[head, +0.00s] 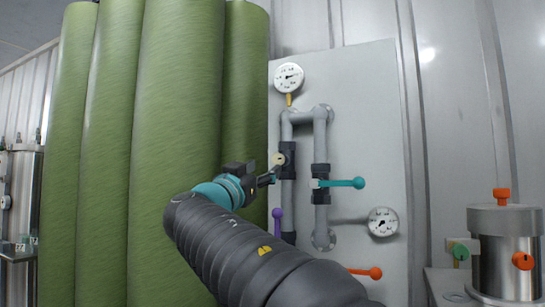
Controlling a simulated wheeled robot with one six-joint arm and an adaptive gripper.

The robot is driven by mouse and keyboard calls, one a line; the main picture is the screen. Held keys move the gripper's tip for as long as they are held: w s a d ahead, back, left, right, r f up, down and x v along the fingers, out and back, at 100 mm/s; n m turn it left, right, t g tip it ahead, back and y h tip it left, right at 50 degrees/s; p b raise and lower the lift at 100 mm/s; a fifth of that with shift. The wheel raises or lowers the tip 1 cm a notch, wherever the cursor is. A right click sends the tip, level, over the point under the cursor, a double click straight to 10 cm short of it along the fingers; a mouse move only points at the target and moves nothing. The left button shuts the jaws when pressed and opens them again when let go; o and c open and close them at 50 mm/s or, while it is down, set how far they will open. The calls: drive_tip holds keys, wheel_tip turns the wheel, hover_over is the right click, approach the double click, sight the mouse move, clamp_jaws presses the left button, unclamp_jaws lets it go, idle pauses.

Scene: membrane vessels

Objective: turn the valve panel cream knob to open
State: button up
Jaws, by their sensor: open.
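The valve panel (362,110) is a pale grey upright board with grey pipes and dark valve bodies. The cream knob (278,159) shows at the left pipe, beside the upper dark valve body (289,160). My gripper (272,174) is open, just below and left of the cream knob in the picture. Its dark fingers point right toward the left pipe. I cannot tell whether they touch the knob or its lever. The knob's lever is mostly hidden by the gripper.
A teal lever (342,183) points right from the right pipe. A purple lever (277,222) stands below my gripper, and an orange lever (367,272) is lower right. Two gauges (289,78) (383,222) are on the panel. Tall green cylinders (180,120) stand close at left; a steel vessel (503,262) is right.

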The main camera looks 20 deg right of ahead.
sight(276, 160)
drive_tip(key=p+x, duration=0.2)
drive_tip(key=x, duration=0.6)
drive_tip(key=shift+w+d+r, duration=0.15)
drive_tip(key=shift+w+d, duration=0.05)
drive_tip(key=shift+d, duration=0.1)
